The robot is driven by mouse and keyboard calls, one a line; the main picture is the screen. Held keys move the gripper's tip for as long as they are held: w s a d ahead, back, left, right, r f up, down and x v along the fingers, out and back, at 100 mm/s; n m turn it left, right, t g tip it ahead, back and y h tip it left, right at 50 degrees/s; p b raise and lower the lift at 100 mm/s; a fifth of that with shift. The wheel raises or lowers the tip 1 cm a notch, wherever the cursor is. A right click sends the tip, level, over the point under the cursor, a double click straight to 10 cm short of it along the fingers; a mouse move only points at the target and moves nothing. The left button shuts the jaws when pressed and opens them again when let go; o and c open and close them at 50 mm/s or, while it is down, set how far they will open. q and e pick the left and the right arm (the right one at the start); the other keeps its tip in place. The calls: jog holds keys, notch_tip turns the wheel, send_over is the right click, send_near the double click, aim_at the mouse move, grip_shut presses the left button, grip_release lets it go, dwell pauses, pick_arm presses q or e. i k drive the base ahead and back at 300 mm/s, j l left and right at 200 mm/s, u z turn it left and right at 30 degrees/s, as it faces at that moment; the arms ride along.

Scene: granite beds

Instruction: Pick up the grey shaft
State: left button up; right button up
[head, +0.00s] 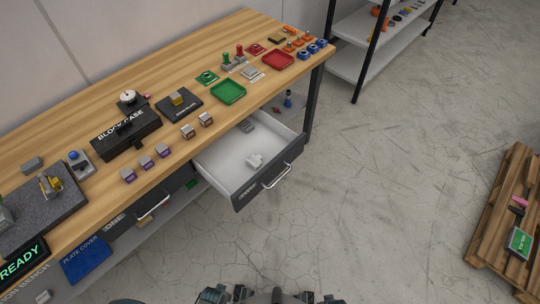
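I cannot pick out a grey shaft with certainty. A small dark grey piece (247,126) lies at the back of the open drawer (224,158), and a pale, lumpy piece (254,161) lies nearer its front. Both are too small to identify surely. Dark parts at the bottom edge appear to be my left gripper (228,294) and my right gripper (318,298). They are cut off by the frame, and their fingers are unclear. Both are well below the drawer in the picture, apart from the bench things.
The wooden bench (75,126) carries a black block case (126,138), several small blocks, a green tray (228,93) and a red tray (278,59). The drawer juts out over the floor. A shelf rack (358,62) and a pallet (490,238) flank clear concrete floor.

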aim_at(50, 191)
jog(key=u, duration=2.15)
